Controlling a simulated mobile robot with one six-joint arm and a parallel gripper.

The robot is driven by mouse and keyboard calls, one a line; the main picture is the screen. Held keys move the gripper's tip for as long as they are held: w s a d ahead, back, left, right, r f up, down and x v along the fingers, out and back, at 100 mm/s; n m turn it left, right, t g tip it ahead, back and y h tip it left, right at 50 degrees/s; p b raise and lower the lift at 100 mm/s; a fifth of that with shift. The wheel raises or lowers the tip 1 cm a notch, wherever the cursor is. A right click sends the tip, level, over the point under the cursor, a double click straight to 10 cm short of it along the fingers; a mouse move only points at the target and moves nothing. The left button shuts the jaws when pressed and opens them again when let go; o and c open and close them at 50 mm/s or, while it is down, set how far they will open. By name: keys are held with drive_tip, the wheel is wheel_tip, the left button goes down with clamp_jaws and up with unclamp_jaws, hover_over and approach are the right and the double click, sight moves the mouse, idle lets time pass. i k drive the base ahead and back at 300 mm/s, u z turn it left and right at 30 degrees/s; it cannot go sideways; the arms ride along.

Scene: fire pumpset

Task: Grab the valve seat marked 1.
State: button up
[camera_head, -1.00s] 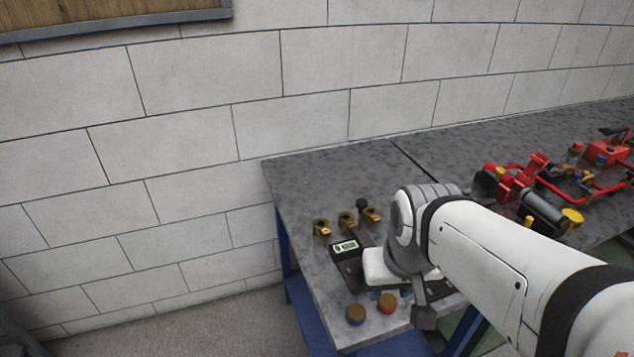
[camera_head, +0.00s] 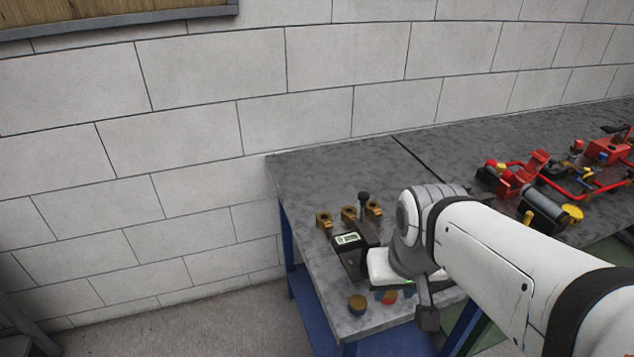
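Three brass fittings stand in a row at the back left of the grey bench: the left one (camera_head: 324,219), the middle one (camera_head: 349,214) and the right one (camera_head: 374,209). A round part with a brass-coloured top and blue side (camera_head: 357,303) sits at the front edge. A red and brass round part (camera_head: 388,297) is beside it, partly covered by my gripper. No number is readable on any of these parts, so I cannot tell which is marked 1.
A dark box with a small lit display (camera_head: 347,239) stands left of my wrist, with a black knob (camera_head: 364,197) behind it. Red pipework (camera_head: 520,178) and a dark cylinder with a yellow cap (camera_head: 548,209) lie to the right. The bench's back left (camera_head: 310,175) is clear.

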sight(324, 219)
drive_tip(key=u, duration=0.05)
drive_tip(key=k, duration=0.45)
drive_tip(key=z, duration=1.85)
drive_tip(key=k, duration=1.45)
drive_tip(key=u, duration=1.6)
drive_tip(key=i, duration=1.65)
drive_tip(key=u, duration=0.05)
